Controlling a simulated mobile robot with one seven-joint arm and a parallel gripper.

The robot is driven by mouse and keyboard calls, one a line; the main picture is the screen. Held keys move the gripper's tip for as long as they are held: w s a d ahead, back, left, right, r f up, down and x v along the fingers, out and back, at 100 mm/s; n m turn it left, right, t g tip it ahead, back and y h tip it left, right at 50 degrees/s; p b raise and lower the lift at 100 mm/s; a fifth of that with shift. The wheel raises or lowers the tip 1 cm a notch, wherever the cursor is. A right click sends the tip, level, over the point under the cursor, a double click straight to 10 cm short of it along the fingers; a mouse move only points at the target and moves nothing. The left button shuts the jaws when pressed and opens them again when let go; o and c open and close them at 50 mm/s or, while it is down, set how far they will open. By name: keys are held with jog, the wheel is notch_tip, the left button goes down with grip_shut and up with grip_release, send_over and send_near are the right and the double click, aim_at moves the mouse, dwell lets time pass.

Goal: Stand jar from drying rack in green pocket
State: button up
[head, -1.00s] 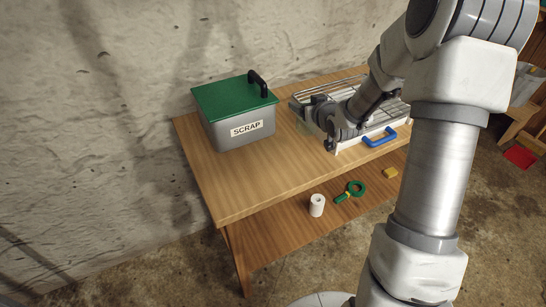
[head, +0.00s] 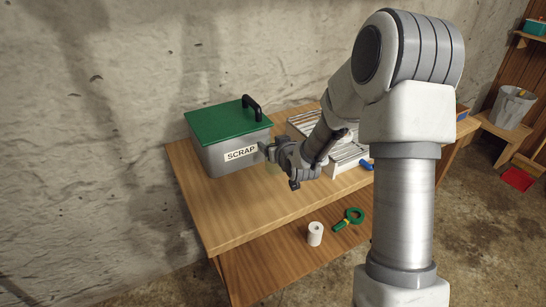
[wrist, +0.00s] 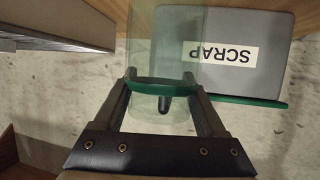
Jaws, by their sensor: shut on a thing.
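My gripper (head: 279,167) is shut on a clear glass jar (wrist: 165,45). In the wrist view the fingers (wrist: 159,78) close on the jar from both sides, and a green band crosses it between them. In the head view the jar is only faintly seen at the fingertips, in front of the scrap box, above the table top. The drying rack (head: 350,154), pale with wire bars, stands on the table behind my arm and is partly hidden by it. I cannot make out a green pocket in either view.
A grey scrap box (head: 222,156) with a green lid and black handle stands close to my gripper on the wooden table (head: 215,213). The table's front left is clear.

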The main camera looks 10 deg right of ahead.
jog(key=shift+f+b, duration=0.35)
jog(key=shift+f, duration=1.6)
jog(key=shift+f, duration=0.15)
jog(key=o, duration=1.5)
